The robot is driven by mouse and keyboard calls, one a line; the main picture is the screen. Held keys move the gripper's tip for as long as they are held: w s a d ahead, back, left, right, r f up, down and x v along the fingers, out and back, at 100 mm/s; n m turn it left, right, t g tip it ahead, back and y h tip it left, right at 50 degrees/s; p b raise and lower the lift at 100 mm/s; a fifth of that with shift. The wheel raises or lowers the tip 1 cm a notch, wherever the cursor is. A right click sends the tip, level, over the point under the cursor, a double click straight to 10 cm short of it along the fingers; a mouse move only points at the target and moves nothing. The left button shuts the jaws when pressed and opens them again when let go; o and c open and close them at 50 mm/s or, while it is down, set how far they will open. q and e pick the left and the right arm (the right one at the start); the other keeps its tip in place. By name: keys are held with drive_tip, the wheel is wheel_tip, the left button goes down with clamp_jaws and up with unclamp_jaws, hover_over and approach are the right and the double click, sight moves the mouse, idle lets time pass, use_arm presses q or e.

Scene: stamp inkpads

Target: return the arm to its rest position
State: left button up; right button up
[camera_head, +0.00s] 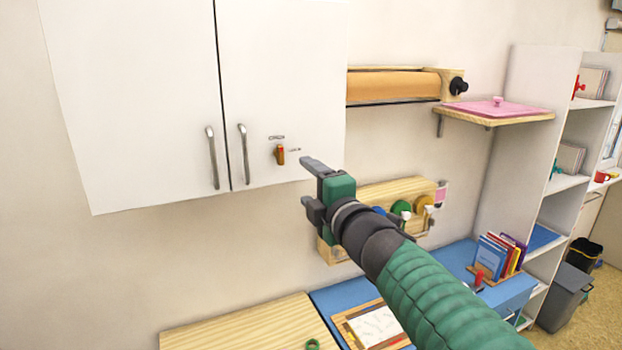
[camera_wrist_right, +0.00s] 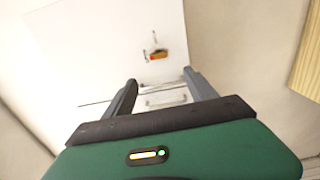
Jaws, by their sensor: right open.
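My right gripper (camera_head: 305,182) is raised in front of the wall, just right of and below the white cabinet's right door (camera_head: 290,80). Its green arm comes in from the lower right. In the right wrist view the two dark fingers (camera_wrist_right: 163,92) stand apart with nothing between them. Beyond them show the cabinet door (camera_wrist_right: 100,45), its handles and a small red and orange latch (camera_wrist_right: 156,55). The latch also shows on the door in the head view (camera_head: 280,154), to the left of the fingertips and apart from them. My left gripper is not in view.
A paper roll (camera_head: 395,86) and a shelf with a pink pad (camera_head: 500,109) are on the wall. A wooden rack (camera_head: 400,190) is partly behind my arm. Below are a blue desk (camera_head: 330,298) with a framed sheet (camera_head: 376,326) and books (camera_head: 497,254). A tall shelf unit (camera_head: 518,130) stands right.

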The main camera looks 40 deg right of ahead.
drive_tip(key=shift+s+f, duration=0.1)
drive_tip(key=shift+f, duration=0.05)
idle(0.3)
drive_tip(key=a+f+m+g+y+b, duration=0.1)
drive_tip(key=a+f+m+g+b, duration=0.25)
drive_tip(key=f, duration=1.15)
drive_tip(key=a+f+m+g+b, duration=0.1)
drive_tip(key=a+f+m+g, duration=0.4)
drive_tip(key=f, duration=1)
drive_tip(key=s+a+f+m+g+y+b, duration=0.1)
drive_tip(key=s+a+f+m+g, duration=0.2)
drive_tip(key=s+f, duration=0.5)
drive_tip(key=s+a+f+m+g+y+b, duration=0.1)
drive_tip(key=s+a+f, duration=0.5)
drive_tip(key=f, duration=0.7)
drive_tip(key=s+m+g+y, duration=0.1)
drive_tip(key=s+m+g, duration=0.1)
drive_tip(key=m, duration=0.1)
drive_tip(key=shift+s+a+f, duration=0.15)
drive_tip(key=shift+s+f, duration=0.1)
drive_tip(key=shift+s, duration=0.05)
